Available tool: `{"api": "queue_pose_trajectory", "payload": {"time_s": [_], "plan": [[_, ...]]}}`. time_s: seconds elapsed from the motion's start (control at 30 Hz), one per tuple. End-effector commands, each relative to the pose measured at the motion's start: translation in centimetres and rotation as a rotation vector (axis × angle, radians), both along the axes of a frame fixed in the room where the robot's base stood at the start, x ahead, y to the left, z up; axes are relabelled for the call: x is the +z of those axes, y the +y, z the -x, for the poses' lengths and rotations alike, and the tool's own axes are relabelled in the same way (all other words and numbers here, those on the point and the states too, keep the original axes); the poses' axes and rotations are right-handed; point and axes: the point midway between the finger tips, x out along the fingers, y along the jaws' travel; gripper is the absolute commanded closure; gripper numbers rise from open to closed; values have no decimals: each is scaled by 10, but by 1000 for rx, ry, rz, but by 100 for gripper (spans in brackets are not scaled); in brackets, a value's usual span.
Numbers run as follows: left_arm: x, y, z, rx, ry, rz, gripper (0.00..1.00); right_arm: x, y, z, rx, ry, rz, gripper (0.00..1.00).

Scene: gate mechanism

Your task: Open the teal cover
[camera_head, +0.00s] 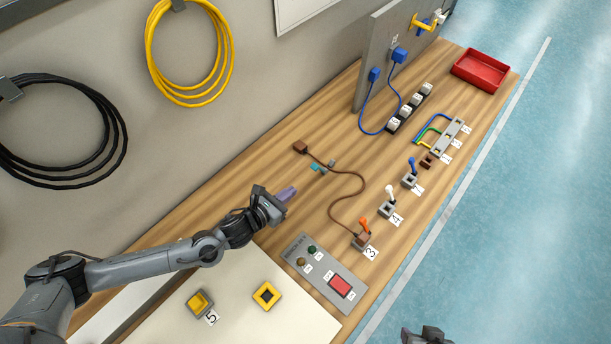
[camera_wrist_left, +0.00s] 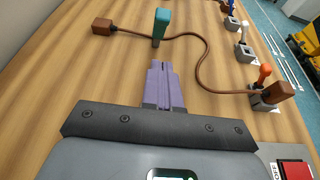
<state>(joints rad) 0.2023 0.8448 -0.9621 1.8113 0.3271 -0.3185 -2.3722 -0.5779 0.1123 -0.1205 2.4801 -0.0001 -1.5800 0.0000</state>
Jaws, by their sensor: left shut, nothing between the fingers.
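A small teal piece (camera_head: 315,168), which I take to be the teal cover, is on the wooden table beside a brown cable. In the left wrist view the teal cover (camera_wrist_left: 161,24) stands upright, straight ahead of my fingertips. My left gripper (camera_head: 291,190) has its purple fingers together and empty, a short way from the teal piece and apart from it. In the left wrist view the left gripper (camera_wrist_left: 161,68) points at it. What lies under or behind the cover is hidden. My right gripper (camera_head: 427,334) shows only partly at the bottom edge.
The brown cable runs from a brown block (camera_head: 301,147) to the base of an orange lever (camera_head: 365,224). A grey panel (camera_head: 328,273) with a red button lies nearer. Levers, blue cables, an upright grey board (camera_head: 378,62) and a red tray (camera_head: 481,71) are farther along.

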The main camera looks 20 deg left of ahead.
Motion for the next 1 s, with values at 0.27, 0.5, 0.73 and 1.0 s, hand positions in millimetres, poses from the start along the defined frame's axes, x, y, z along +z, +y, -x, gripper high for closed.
{"api": "queue_pose_trajectory", "payload": {"time_s": [0.27, 0.5, 0.73, 1.0], "plan": [[-9, -17, -45, 0, -3, 2, 100, 2, -2, 0, 5, 2, 10, 57], [0, -25, -65, 0, 0, 0, 100, 5, -4, 1, 8, 3, 14, 57], [3, -27, -71, -1, 0, 1, 100, 6, -3, 1, 7, 2, 11, 57], [3, -27, -71, -1, 0, 1, 100, 6, -1, 1, 2, 2, 4, 57]]}}
